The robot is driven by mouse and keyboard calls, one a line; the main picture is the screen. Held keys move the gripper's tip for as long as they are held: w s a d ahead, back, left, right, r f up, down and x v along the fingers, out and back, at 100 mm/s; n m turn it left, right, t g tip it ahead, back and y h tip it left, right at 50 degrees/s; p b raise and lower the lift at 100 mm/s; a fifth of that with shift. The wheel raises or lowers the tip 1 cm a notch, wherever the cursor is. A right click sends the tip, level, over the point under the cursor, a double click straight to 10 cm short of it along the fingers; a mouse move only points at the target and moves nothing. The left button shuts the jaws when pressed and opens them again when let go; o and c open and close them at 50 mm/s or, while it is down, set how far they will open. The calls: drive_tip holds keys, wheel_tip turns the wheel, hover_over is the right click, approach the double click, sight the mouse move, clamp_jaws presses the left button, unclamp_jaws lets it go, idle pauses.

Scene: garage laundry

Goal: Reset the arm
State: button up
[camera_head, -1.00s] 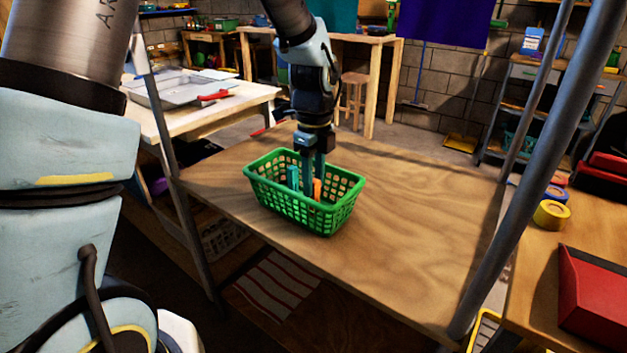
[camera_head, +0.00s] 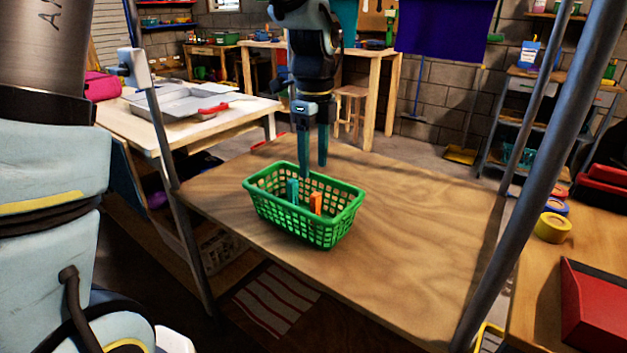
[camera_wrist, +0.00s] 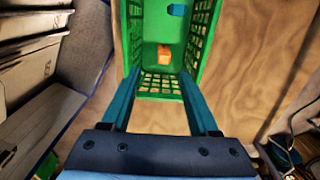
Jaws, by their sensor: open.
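My gripper (camera_head: 314,168) is open and empty, with its two teal fingers pointing down just above the far rim of the green basket (camera_head: 295,229). In the wrist view the fingers (camera_wrist: 158,105) spread apart with the green basket (camera_wrist: 137,45) ahead of them. The basket stands upright on the wooden table. Inside it are a teal item (camera_head: 292,190) and an orange item (camera_head: 316,203). The wrist view also shows the orange item (camera_wrist: 164,54) on the basket floor and a blue item (camera_wrist: 177,11) near the top edge of the picture.
The wooden table (camera_head: 420,230) is clear to the right of the basket. Grey metal posts (camera_head: 530,190) rise at the table's sides. A side table with grey trays (camera_head: 180,104) stands at the left. A red box (camera_head: 597,305) and yellow tape (camera_head: 553,227) lie at the right.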

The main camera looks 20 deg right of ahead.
drive_tip(key=w+a+r+n+p, duration=0.1)
drive_tip(key=w+a+n+p, duration=0.1)
drive_tip(key=a+n, duration=0.6)
drive_tip(key=w+a+r+n+p, duration=0.1)
drive_tip(key=w+a+n+p, duration=0.1)
drive_tip(key=a+n, duration=0.65)
drive_tip(key=s+a+n+t+p, duration=0.1)
drive_tip(key=s+a+n, duration=0.3)
drive_tip(key=a+n, duration=0.8)
drive_tip(key=a+p, duration=0.1)
drive_tip(key=a, duration=0.2)
drive_tip(key=shift+s+f+n+t, duration=0.2)
drive_tip(key=shift+f+n+t, duration=0.15)
drive_tip(key=shift+t, duration=0.05)
